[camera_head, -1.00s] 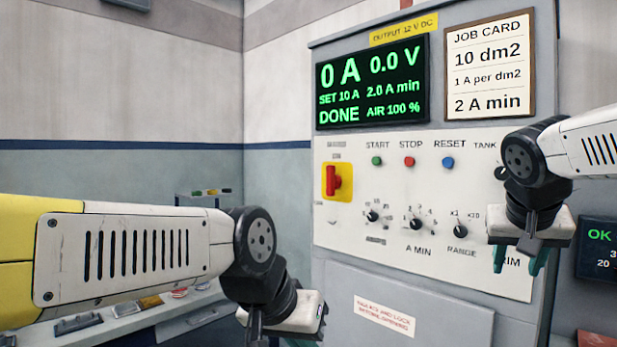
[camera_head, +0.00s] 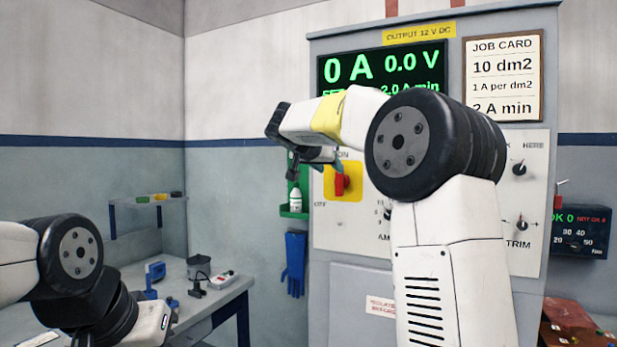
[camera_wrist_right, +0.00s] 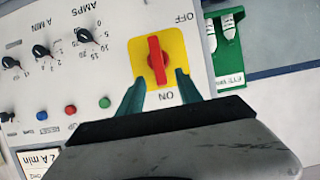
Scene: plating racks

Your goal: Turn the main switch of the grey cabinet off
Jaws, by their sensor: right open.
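The grey cabinet (camera_head: 330,285) stands in the middle of the head view. The red handle (camera_wrist_right: 157,60) lies along the line toward the ON label in the right wrist view. My right gripper (camera_head: 318,158) is just above the switch; in its wrist view the green fingers (camera_wrist_right: 160,80) are open, one on either side of the handle's ON end, with nothing between them gripped. My left gripper (camera_head: 153,318) is low at the left, its fingers not clear.
The display (camera_head: 385,68) reads 0 A, 0.0 V. Black knobs and push buttons (camera_wrist_right: 104,102) sit beside the switch. A workbench (camera_head: 215,300) stands at the left.

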